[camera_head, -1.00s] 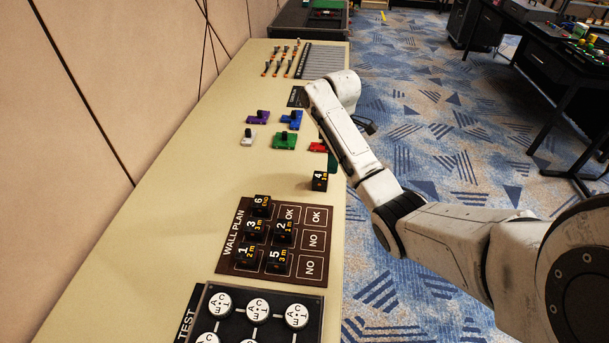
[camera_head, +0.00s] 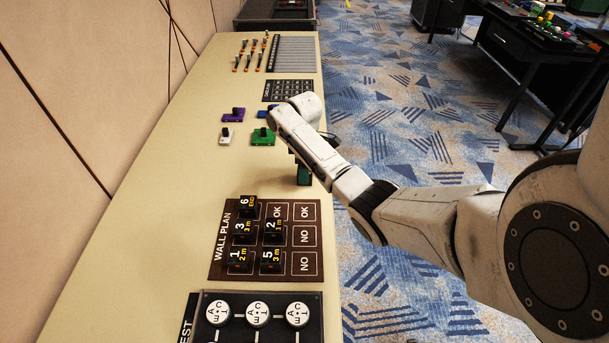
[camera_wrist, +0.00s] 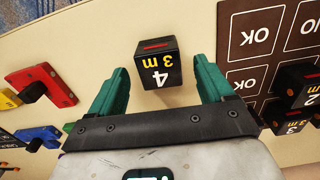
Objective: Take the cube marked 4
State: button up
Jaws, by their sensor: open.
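My gripper (camera_wrist: 159,72) is open, with a green finger on each side of the cube and a gap to both. The cube lies between the fingertips. In the head view my gripper (camera_head: 303,173) is low over the table above the wall plan board, and the cube marked 4 is hidden there.
The wall plan board (camera_head: 215,265) holds several other numbered black cubes close by. Purple (camera_head: 233,116), white (camera_head: 226,136) and green (camera_head: 262,137) pieces stand farther back. A red piece (camera_wrist: 40,86) lies left of my gripper in the wrist view. The table's left part is clear.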

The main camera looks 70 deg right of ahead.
notch_tip(320, 180, down, 2)
jog(key=c, duration=1.1)
